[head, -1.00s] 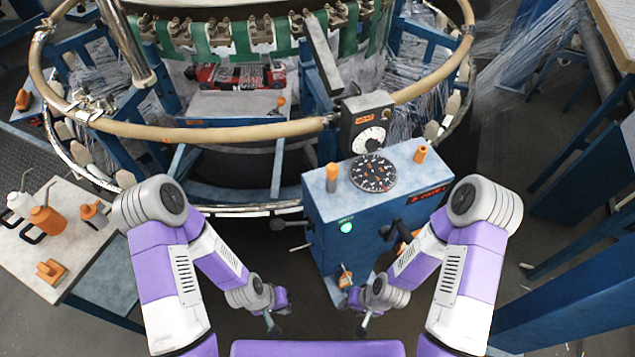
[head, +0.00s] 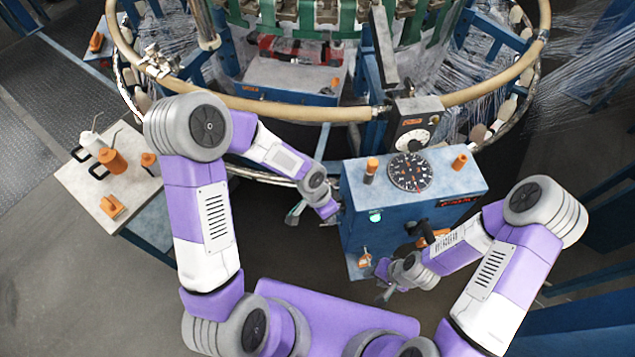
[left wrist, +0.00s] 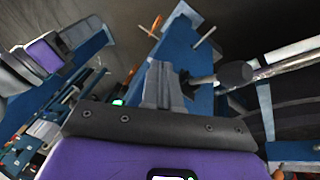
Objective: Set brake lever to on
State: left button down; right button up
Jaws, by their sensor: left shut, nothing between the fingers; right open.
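The blue control console (head: 400,235) stands right of centre in the head view. A lever with a black knob (left wrist: 235,73) projects from the console's side in the left wrist view. I cannot read a label marking it as the brake lever. My left gripper (head: 338,212) is shut and empty beside the console's left face. Its fingers (left wrist: 165,85) are to the left of the knob in the left wrist view, apparently apart from it. In the head view the gripper hides the knob. My right gripper (head: 374,267) is open, low by the console's front; its fingers are hard to make out.
The console carries a round black dial (head: 409,172), orange-topped knobs and a lit green lamp (head: 376,217). A black-and-orange handle (head: 428,238) is on its front. The loom's tan ring (head: 290,108) curves behind. A side table (head: 85,180) holds bottles at left.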

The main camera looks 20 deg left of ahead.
pick_arm(q)
jog(key=w+a+r+m+y+p, duration=0.1)
jog(key=w+r+m, duration=0.1)
jog(key=r, duration=0.4)
jog(key=w+a+r+m+t+y+p, duration=0.1)
jog(key=w+a+r+m+y+p, duration=0.1)
jog(key=r, duration=0.5)
jog(key=shift+w+r+m, duration=0.25)
jog(key=shift+w+m, duration=0.05)
jog(key=shift+w, duration=0.1)
pick_arm(e)
notch_tip(320, 180, up, 4)
jog(key=shift+r, duration=0.25)
pick_arm(q)
jog(key=shift+a, duration=0.1)
jog(key=f+b, duration=0.1)
jog(key=f, duration=0.3)
jog(key=a+f, duration=0.1)
jog(key=f, duration=0.3)
jog(key=f+b, duration=0.1)
jog(key=f, duration=0.3)
jog(key=shift+w+a+f+b, duration=0.15)
jog(key=shift+w+f+b, duration=0.15)
jog(key=shift+w+f, duration=0.1)
jog(key=shift+a+f, duration=0.2)
jog(key=shift+f, duration=0.1)
pick_arm(e)
notch_tip(320, 180, down, 3)
jog(key=shift+r, duration=0.2)
